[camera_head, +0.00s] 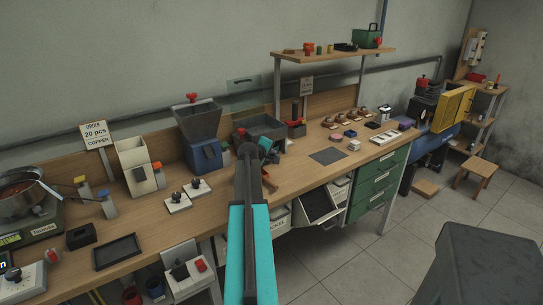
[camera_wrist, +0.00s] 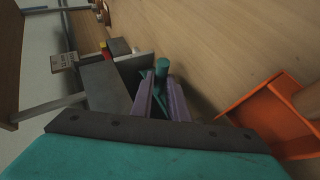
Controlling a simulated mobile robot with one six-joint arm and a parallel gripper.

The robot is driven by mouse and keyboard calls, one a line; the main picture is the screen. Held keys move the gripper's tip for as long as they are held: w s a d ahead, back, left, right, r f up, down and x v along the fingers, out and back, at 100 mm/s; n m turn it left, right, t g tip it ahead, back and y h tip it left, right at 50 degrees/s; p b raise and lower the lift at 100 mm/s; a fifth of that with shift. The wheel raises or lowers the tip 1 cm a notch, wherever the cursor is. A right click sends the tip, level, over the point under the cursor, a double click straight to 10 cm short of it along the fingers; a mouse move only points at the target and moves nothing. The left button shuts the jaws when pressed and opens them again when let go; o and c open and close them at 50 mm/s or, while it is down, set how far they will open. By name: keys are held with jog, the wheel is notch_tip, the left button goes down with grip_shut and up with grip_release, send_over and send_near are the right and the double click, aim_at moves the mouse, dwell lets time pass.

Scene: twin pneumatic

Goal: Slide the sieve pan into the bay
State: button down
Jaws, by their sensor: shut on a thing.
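My gripper (camera_wrist: 166,100) has purple fingers and is closed around a short green post or handle (camera_wrist: 162,68) in the wrist view. This handle seems to belong to the sieve pan, whose body is mostly hidden. A dark grey housing (camera_wrist: 108,88) with a dark hollow lies just left of the fingers; I cannot tell whether the pan is in it. In the head view, my arm reaches over the bench to a dark grey open-topped box (camera_head: 258,124), which may hold the bay. My arm hides the fingers and the front of the box there.
An orange open tray (camera_wrist: 272,118) lies right of the fingers in the wrist view. A blue machine with a grey hopper (camera_head: 201,130) stands left of the box. A dark flat mat (camera_head: 328,156) and several small items lie to the right. A shelf (camera_head: 334,53) stands behind.

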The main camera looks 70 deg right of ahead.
dwell(0.4)
jog(key=c, duration=1.6)
grip_release()
jog(key=shift+f, duration=0.1)
jog(key=shift+c, duration=0.2)
jog(key=shift+a, duration=0.1)
jog(key=b+v, duration=0.2)
jog(key=v, duration=1.1)
jog(key=shift+a+r, duration=0.25)
jog(key=shift+r, duration=0.05)
